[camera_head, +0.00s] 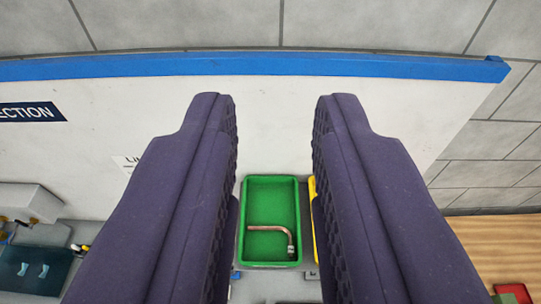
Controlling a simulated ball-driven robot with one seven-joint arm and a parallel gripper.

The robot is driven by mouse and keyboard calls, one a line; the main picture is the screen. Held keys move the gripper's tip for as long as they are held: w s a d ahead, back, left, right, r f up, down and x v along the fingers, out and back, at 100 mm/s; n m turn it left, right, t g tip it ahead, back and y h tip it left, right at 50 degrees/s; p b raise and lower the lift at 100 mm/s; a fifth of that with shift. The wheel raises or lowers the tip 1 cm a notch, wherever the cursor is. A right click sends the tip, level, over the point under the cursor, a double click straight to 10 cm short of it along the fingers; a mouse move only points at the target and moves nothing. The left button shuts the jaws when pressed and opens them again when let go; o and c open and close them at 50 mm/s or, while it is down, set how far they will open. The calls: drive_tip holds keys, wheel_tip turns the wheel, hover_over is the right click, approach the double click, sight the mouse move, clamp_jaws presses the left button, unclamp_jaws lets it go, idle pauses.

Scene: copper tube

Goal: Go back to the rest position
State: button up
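My gripper (275,118) is open, with its two dark purple padded fingers wide apart and nothing between them. A bent copper tube (271,229) with a silvery end lies in a green tray (270,186). The tray shows in the gap between the fingers, below and beyond them. The fingers are apart from the tube and hide part of the area on both sides of the tray.
A white wall panel with a blue top edge (270,63) stands behind. A yellow thing (313,190) is partly hidden right of the tray. A dark teal container (35,268) sits at lower left, and a red bin (513,293) at lower right.

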wheel_tip(320, 180, down, 41)
drive_tip(key=b, duration=4.1)
